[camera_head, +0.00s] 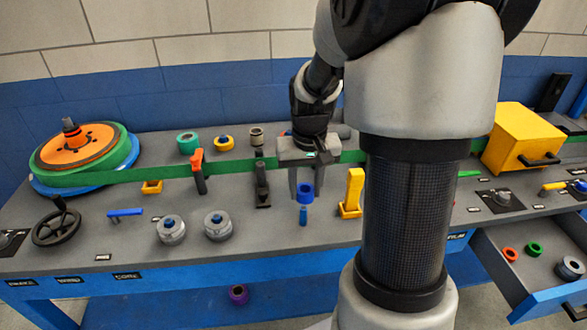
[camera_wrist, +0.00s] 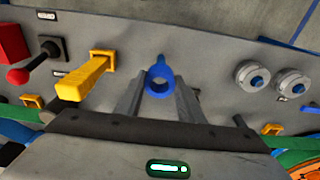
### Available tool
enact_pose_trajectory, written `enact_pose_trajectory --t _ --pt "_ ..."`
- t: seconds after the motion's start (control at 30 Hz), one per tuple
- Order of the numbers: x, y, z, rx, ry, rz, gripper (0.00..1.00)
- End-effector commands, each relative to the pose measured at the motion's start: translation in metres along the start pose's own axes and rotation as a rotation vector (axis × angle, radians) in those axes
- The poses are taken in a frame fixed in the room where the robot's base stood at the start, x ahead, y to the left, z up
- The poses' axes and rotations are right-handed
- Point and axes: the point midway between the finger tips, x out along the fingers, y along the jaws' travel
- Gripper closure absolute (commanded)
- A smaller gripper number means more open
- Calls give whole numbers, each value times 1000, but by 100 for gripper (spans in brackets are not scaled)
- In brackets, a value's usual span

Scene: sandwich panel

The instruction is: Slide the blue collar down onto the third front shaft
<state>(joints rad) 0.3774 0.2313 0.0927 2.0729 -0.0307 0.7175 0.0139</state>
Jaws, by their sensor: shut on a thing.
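My gripper (camera_head: 306,184) is shut on the blue collar (camera_head: 305,196), with one finger on each side of it. The collar also shows between the fingers in the wrist view (camera_wrist: 152,87), its hole open towards the camera. A bare blue shaft, the third front shaft (camera_head: 303,216), stands on the panel just below the collar in the head view. In the wrist view the shaft (camera_wrist: 160,61) shows just beyond the collar's far rim. No shaft is visible inside the collar's hole. I cannot tell the exact gap between collar and shaft.
Two front shafts to the left carry grey collars (camera_head: 171,232) (camera_head: 218,229). A yellow upright handle (camera_head: 351,193) stands close to the right of my gripper, and a black lever (camera_head: 262,186) to the left. A green belt (camera_head: 225,169) runs behind.

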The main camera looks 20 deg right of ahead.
Motion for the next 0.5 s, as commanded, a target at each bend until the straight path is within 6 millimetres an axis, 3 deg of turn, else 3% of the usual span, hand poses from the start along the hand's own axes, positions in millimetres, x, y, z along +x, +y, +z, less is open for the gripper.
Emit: enact_pose_trajectory --t 0.5 --pt "24 0 3 0 -1 0 88"
